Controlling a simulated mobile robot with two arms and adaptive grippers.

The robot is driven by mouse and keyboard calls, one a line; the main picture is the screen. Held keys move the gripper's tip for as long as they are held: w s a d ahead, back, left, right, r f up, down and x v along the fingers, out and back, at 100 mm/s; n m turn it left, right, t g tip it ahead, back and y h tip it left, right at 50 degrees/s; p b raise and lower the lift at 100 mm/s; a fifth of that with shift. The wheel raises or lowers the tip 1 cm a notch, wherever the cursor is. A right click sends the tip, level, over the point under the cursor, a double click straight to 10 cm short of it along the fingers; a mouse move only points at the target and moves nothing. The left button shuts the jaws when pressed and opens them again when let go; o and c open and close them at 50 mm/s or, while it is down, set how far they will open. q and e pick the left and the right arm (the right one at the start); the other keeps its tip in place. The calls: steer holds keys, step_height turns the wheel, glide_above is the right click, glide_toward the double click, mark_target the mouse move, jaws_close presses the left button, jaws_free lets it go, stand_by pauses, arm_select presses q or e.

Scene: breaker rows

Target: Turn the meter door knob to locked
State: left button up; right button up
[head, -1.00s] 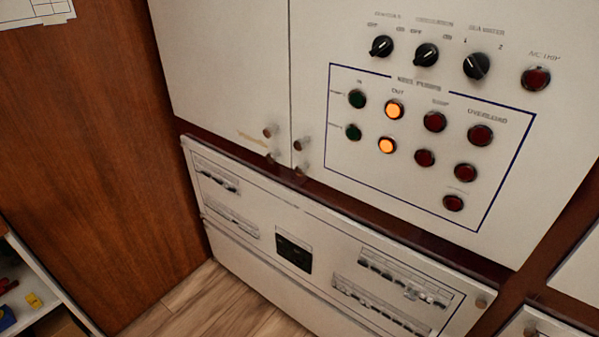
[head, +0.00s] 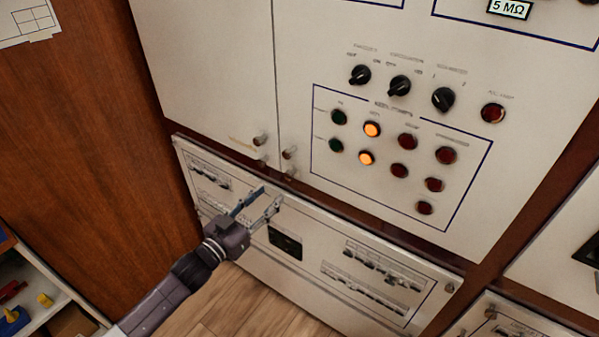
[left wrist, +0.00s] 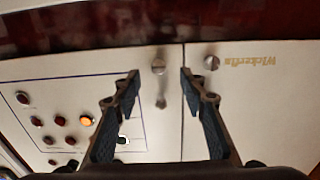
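The door with lamps and switches (head: 300,60) carries two small metal knobs near its left edge, an upper knob (head: 289,153) and a lower knob (head: 290,173). I cannot tell which knob the task names, nor its lock position. In the left wrist view, where the scene appears upside down, a round slotted knob (left wrist: 158,67) and a lever-like knob (left wrist: 161,102) show between the fingers. My left gripper (head: 271,195) is open and empty, below and left of these knobs in the head view, apart from them. It also shows in the left wrist view (left wrist: 160,78). My right gripper is not in view.
The plain left door (head: 205,60) has its own knobs (head: 260,140) close by. A lower breaker panel (head: 310,255) lies behind my left gripper. A wood wall (head: 85,130) and a shelf (head: 60,295) with small items stand at left.

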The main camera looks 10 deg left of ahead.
mark_target(287, 177)
arm_select(q)
steer(key=shift+r+p+x, duration=0.2)
steer(key=shift+p+x, duration=0.15)
steer(key=shift+x, duration=1.65)
steer(key=shift+r+p+x, duration=0.2)
steer(key=shift+p+x, duration=0.15)
steer(key=shift+x, duration=1.65)
steer(key=shift+d, duration=0.15)
jaws_close()
